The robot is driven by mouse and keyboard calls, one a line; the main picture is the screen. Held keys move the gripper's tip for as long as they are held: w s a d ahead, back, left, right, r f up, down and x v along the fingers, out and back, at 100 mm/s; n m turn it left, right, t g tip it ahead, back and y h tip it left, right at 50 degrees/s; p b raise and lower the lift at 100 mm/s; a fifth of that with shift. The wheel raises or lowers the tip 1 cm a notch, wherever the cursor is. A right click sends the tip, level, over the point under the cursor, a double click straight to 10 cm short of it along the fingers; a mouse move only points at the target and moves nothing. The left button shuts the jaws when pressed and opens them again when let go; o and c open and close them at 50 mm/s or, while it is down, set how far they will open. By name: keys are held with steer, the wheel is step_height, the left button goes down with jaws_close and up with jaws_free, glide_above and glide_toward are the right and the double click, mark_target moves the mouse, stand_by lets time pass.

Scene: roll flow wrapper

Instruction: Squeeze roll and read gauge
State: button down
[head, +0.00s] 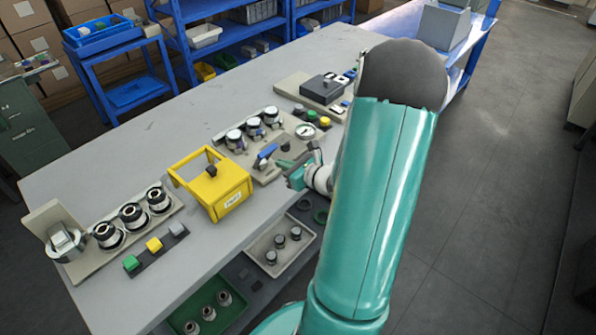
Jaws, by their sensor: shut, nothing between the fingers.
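A round white-faced gauge (305,131) sits on a beige base at the right part of the bench; its reading is too small to make out. Beside it to the left are three dark and silver rolls (254,129) in a row on a plate. A blue lever-like part (265,153) lies in front of them. My gripper (291,172) is shut and empty, just in front of the blue part and below the gauge in the picture. I cannot tell whether it touches anything. Part of the wrist is hidden behind my teal arm.
A yellow frame (212,185) stands left of my gripper. More rolls (132,215) and coloured blocks (154,245) are further left. A dark box (322,88) is behind the gauge. Trays with small parts (262,243) sit below the bench's front edge. The bench back is clear.

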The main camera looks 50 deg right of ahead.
mark_target(268, 149)
steer(key=shift+w+r, duration=0.7)
steer(key=shift+w, duration=0.35)
steer(key=shift+w, duration=0.1)
steer(key=shift+w+a+r+g, duration=0.1)
steer(key=shift+w+r+g, duration=0.95)
steer(key=shift+g, duration=0.45)
steer(key=shift+w+r+g, duration=0.3)
steer(key=shift+w+g, duration=0.35)
steer(key=shift+g, duration=0.1)
steer(key=shift+w+r+g, duration=0.25)
steer(key=shift+w+g, duration=0.35)
steer(key=shift+g, duration=0.15)
steer(key=shift+w+a+r, duration=0.1)
steer(key=shift+w+r, duration=0.05)
steer(key=shift+w, duration=0.9)
steer(key=shift+w+r, duration=0.1)
steer(key=shift+w, duration=0.95)
steer(key=shift+r, duration=0.1)
